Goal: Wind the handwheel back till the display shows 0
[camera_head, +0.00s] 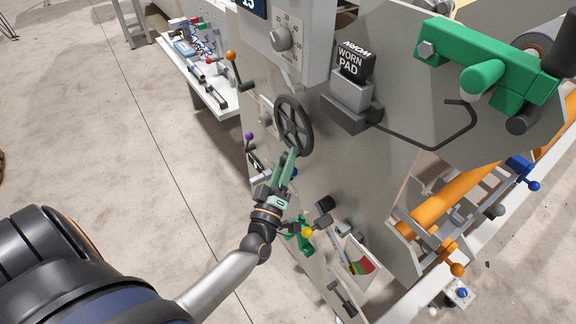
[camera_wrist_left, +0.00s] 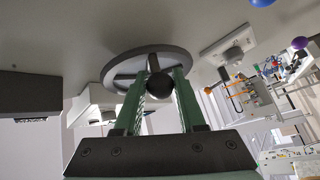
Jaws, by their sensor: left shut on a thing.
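The dark handwheel (camera_head: 293,124) with spokes stands on the grey side panel of the machine, and its rim also shows in the left wrist view (camera_wrist_left: 116,72). My left gripper (camera_head: 293,154) reaches up to the wheel's lower edge. In the left wrist view its green fingers (camera_wrist_left: 160,85) are shut on the wheel's round black handle knob (camera_wrist_left: 159,86), which sits between the fingertips. The display (camera_head: 253,5) is cut off by the top edge; only the lower part of its pale digits shows, so I cannot read it surely. My right gripper is out of view.
A numbered dial knob (camera_head: 281,39) sits above the wheel. A block marked WORN PAD (camera_head: 351,66) and a bent black rod stand to the right. An orange-knobbed lever (camera_head: 231,57) and a purple-knobbed lever (camera_head: 249,137) are left of the wheel. Open floor lies further left.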

